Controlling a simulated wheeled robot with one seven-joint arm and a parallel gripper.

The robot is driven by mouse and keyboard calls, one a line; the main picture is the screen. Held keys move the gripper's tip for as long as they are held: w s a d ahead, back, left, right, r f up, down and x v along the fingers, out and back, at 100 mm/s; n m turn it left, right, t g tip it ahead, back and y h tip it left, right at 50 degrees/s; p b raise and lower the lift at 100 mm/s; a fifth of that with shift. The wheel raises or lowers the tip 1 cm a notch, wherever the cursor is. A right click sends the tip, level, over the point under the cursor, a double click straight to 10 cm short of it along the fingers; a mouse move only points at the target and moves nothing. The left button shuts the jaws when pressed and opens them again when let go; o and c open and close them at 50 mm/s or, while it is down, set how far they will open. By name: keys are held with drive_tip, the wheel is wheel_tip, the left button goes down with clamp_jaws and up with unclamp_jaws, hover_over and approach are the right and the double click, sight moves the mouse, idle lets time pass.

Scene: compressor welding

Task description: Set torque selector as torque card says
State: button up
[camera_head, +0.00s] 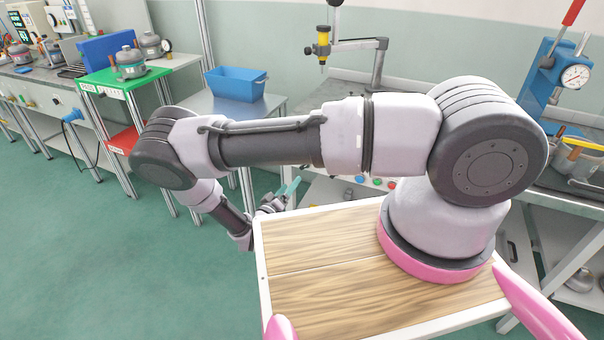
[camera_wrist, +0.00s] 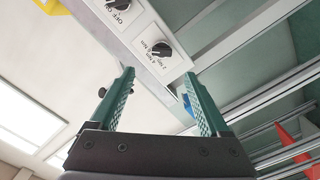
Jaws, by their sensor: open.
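The torque selector (camera_wrist: 162,49) is a black rotary knob on a white panel (camera_wrist: 133,28), near the top middle of the wrist view. Its label is tilted and only partly legible, with what look like Nm values; I cannot tell its exact setting. My gripper (camera_wrist: 158,73) is open, its two teal ribbed fingers apart with nothing between them. In the wrist view the knob appears just beyond the fingertips, apart from them. In the head view my gripper (camera_head: 288,189) is small, low by the bench front. I cannot make out a torque card.
A second black knob (camera_wrist: 118,4) marked OFF/ON is beside the selector on the same panel. A yellow screwdriver (camera_head: 323,45) hangs from a stand over the bench. A blue bin (camera_head: 236,84) stands on a side table. Green floor (camera_head: 110,260) is open at left.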

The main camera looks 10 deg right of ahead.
drive_tip(key=x, duration=1)
drive_tip(key=shift+w+f, duration=0.2)
drive_tip(key=shift+w, duration=0.1)
drive_tip(key=shift+d, duration=0.1)
clamp_jaws()
